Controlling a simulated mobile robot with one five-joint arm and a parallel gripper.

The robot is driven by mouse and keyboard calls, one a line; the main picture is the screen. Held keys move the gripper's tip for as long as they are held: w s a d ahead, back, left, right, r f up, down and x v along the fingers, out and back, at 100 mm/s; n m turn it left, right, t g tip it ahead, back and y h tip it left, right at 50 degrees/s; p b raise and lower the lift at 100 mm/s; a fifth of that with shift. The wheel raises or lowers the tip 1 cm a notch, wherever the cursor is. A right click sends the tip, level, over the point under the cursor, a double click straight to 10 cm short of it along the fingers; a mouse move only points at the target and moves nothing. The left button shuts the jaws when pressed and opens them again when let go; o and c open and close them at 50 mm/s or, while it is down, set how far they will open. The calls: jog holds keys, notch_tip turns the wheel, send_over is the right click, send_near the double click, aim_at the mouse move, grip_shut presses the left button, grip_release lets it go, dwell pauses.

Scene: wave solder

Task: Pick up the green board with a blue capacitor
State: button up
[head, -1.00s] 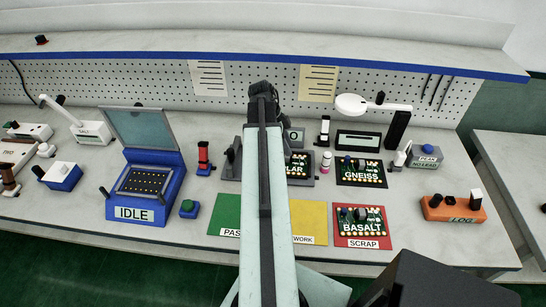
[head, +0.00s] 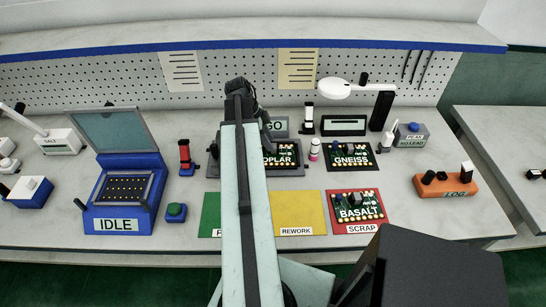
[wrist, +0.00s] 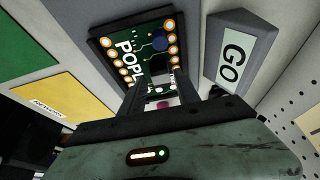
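A green board labelled POPLAR (head: 284,156) sits in a dark grey holder (head: 213,168) and is partly hidden by my arm. In the wrist view the POPLAR board (wrist: 143,62) shows a round blue part. My gripper (wrist: 160,88) has its two fingers apart, over the board's near edge, with no board clearly held between them. In the head view my gripper (head: 240,95) is seen from behind and its fingertips are hidden. A GNEISS board (head: 346,157) and a BASALT board (head: 356,206) are also green; BASALT lies on the red SCRAP mat (head: 362,228).
A GO block (wrist: 233,56) stands close beside the holder. A pink-and-white bottle (head: 314,150), a lamp (head: 335,88) and a display (head: 343,125) stand nearby. The yellow REWORK mat (head: 298,210) is clear. The blue IDLE machine (head: 125,195) is at left.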

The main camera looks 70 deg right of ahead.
jog(key=b+x, duration=0.1)
jog(key=x, duration=0.2)
jog(key=shift+f+b, duration=0.15)
jog(key=shift+b, duration=0.25)
grip_shut()
jog(key=shift+r, duration=0.25)
notch_tip(320, 180, up, 10)
jog(key=p, duration=1)
